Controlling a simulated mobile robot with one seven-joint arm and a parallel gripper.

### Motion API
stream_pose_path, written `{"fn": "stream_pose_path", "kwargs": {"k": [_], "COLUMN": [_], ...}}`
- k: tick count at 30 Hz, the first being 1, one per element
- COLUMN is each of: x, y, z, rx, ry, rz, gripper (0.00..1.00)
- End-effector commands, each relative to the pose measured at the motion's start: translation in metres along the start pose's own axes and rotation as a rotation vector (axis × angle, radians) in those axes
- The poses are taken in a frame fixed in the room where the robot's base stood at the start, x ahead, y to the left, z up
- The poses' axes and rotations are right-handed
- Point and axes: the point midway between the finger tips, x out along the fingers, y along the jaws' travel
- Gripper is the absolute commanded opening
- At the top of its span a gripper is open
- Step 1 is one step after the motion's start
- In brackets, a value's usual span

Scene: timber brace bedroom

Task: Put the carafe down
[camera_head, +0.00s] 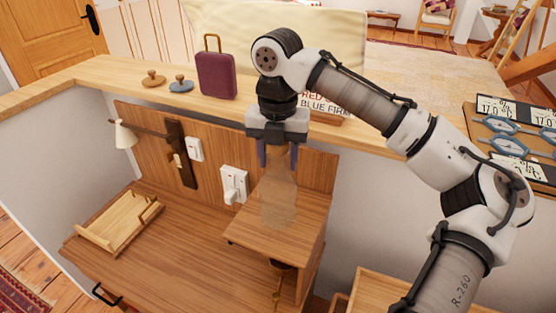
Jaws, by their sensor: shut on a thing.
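The carafe (278,203) is a translucent, brownish glass vessel, upright, with a narrower neck at the top. My gripper (278,155) points down from above and is shut on the neck, one purple finger on each side. The carafe's lower part shows in front of the small raised wooden shelf (312,222) at the right of the desk. I cannot tell whether its base touches that shelf or hangs just above it.
A wooden tray (88,240) lies on the desk (170,262) at left. A wall lamp (124,135) and a plug (230,196) are on the back panel. The ledge above holds a burgundy case (216,76) and a sign (325,107). The desk's middle is clear.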

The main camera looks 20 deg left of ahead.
Motion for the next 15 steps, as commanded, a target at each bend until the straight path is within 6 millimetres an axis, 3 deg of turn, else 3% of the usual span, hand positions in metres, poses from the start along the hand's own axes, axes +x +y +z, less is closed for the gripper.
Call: {"fn": "stream_pose_path", "kwargs": {"k": [5,15], "x": [0.013,0.016], "y": [0.000,0.000], "z": [0.000,0.000], "rx": [0.000,-0.001], "ry": [-0.002,-0.002], "rz": [0.000,0.001], "gripper": [0.00,0.00]}}
